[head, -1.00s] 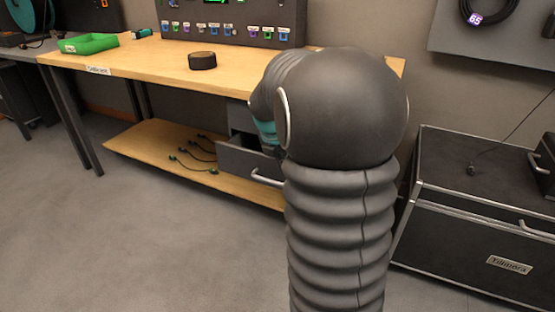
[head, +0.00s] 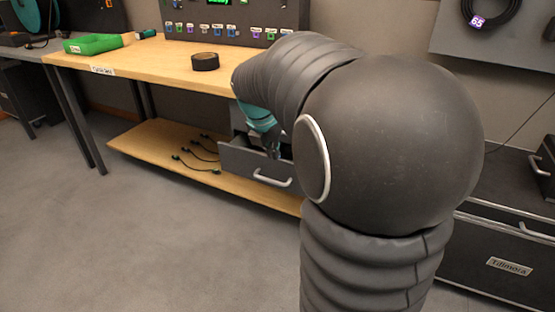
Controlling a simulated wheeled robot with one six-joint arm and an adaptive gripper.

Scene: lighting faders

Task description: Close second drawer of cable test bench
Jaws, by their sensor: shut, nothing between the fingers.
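The cable test bench (head: 130,67) is a wooden-topped table with a grey drawer unit under its right part. One drawer (head: 238,160) of that unit is pulled out, with a light bar handle (head: 272,180) on its front. I cannot tell its place in the stack, since my arm hides much of the unit. My gripper (head: 274,152) is small in view, pointing down at the open drawer, by the inner side of its front. It looks shut and empty. Whether it touches the drawer is unclear.
A lower wooden shelf (head: 150,143) holds several dark cables (head: 205,155). A black tape roll (head: 205,61) and a green tray (head: 93,44) are on the bench top. A black case (head: 510,235) labelled Tillmora stands at the right. The floor in front is clear.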

